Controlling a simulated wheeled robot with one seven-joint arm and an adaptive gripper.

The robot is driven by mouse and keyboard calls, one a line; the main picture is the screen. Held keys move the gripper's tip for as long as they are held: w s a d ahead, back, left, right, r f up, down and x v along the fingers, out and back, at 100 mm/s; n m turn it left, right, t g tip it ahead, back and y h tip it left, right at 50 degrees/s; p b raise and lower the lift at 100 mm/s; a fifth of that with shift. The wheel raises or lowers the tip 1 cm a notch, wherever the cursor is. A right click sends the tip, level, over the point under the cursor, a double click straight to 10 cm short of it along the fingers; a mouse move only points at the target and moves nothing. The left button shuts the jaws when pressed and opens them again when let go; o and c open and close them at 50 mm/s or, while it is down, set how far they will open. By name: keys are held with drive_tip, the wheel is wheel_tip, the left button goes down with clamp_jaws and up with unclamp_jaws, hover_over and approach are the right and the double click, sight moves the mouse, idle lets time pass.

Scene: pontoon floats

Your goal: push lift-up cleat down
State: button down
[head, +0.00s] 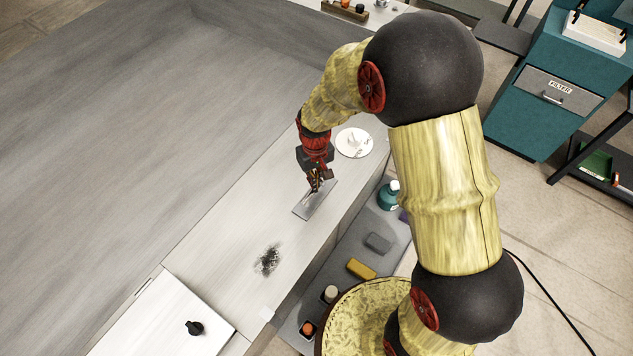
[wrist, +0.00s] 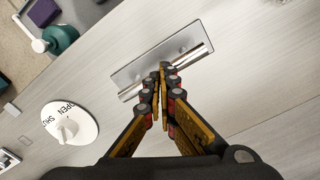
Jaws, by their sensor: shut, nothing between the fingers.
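The lift-up cleat (head: 306,206) is a flat metal plate on the pale deck, partly hidden by my gripper in the head view. In the wrist view the cleat plate (wrist: 150,54) shows with a shiny bar (wrist: 196,55) along its near side. My gripper (head: 315,186) is shut and empty, right over the middle of the cleat. In the wrist view my fingertips (wrist: 160,68) overlap the bar's middle. I cannot tell whether they touch it or whether the bar stands up or lies flat.
A white round dial (head: 354,142) marked OPEN and SHUT sits beside the cleat. A dark stain (head: 268,260) and a white hatch with a black knob (head: 194,327) lie nearer. A lower grey ledge holds a teal bottle (head: 388,195), a yellow block (head: 361,268) and other items.

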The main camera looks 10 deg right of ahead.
drive_tip(key=shift+f+b, duration=0.4)
drive_tip(key=shift+f, duration=0.25)
drive_tip(key=shift+r, duration=0.1)
wheel_tip(320, 180, up, 9)
drive_tip(key=p, duration=0.5)
idle(0.3)
idle(0.5)
